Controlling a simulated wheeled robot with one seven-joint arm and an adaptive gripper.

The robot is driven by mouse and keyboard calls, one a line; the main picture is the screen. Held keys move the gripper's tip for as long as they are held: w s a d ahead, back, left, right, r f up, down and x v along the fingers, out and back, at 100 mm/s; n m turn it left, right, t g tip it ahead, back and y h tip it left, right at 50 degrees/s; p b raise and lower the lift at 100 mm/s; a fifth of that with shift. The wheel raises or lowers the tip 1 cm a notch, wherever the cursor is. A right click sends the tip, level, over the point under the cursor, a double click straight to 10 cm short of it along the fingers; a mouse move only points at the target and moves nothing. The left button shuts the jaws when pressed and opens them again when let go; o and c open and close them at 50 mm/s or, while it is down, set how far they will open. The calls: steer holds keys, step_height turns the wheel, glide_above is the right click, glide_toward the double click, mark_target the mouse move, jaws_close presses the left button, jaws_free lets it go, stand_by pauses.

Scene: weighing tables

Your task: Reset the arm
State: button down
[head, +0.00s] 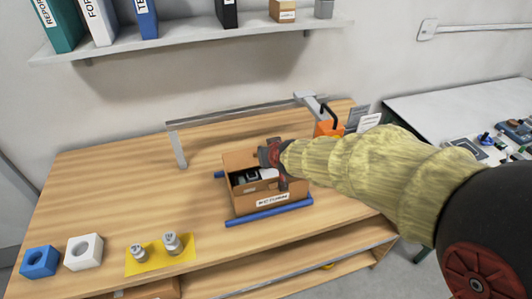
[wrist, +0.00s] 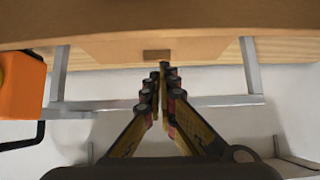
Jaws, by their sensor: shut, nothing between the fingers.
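My arm, in a yellowish sleeve, reaches in from the right in the head view. My gripper (head: 274,158) is at the open cardboard box, in front of part of its right side. In the wrist view my gripper (wrist: 162,72) is shut, with its fingers together and nothing between them. The cardboard box (head: 240,207) has a white label on its front and dark and white items inside. A cardboard surface with a small dark slot (wrist: 205,48) spans the top of the wrist view, close to the fingertips. I cannot tell whether the fingers touch it.
Blue bars (head: 270,216) lie by the box on the wooden table (head: 90,185). A grey rail (head: 235,116) and an orange object (head: 325,128) stand behind. Metal weights (head: 171,243) on a yellow mat and blue and white blocks are front left. A shelf (head: 190,38) hangs above.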

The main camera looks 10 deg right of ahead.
steer(key=shift+v, duration=1.25)
steer(key=s+d+r+g, duration=0.1)
steer(key=s+d, duration=0.3)
steer(key=s, duration=0.6)
steer(key=s+d+r+m+g+h, duration=0.1)
steer(key=s+d, duration=0.3)
steer(key=s, duration=0.6)
steer(key=s+d+r+m+g+h, duration=0.1)
steer(key=s+d+r+g, duration=0.1)
steer(key=s, duration=0.8)
steer(key=shift+s+d+r, duration=0.4)
steer(key=shift+d+r, duration=0.25)
steer(key=shift+d, duration=0.25)
steer(key=c, duration=2.6)
jaws_free()
